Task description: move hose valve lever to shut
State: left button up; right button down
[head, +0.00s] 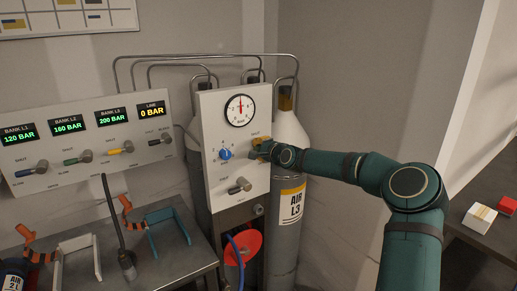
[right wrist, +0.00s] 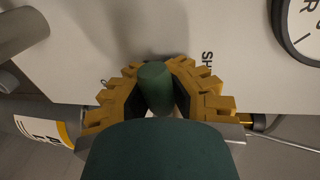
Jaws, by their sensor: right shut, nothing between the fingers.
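The hose valve cannot be picked out for certain. My right gripper (head: 260,146), with yellow fingers, is at the right edge of the white valve panel (head: 210,120), just under a SHUT mark, and covers what is there. In the right wrist view its fingers (right wrist: 160,88) stand close to the panel on both sides of a dark green rounded stub (right wrist: 155,80). I cannot tell whether this stub is a valve lever. The gripper is shut, with nothing held. A grey lever (head: 238,185) sits lower on the panel; a grey cylinder (right wrist: 20,32) shows at the wrist view's upper left. My left gripper is out of view.
A pressure gauge (head: 240,110) and a blue knob (head: 225,154) are on the same panel. A gas cylinder (head: 288,185) stands close behind my right gripper. A bank panel (head: 85,140) with several levers is at the left, above a bench (head: 180,255) with clamps.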

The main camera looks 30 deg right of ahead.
jog(key=shift+r, duration=0.3)
jog(key=c, duration=0.8)
grip_release()
jog(key=shift+s, duration=0.1)
jog(key=shift+f, duration=0.15)
jog(key=shift+v, duration=6)
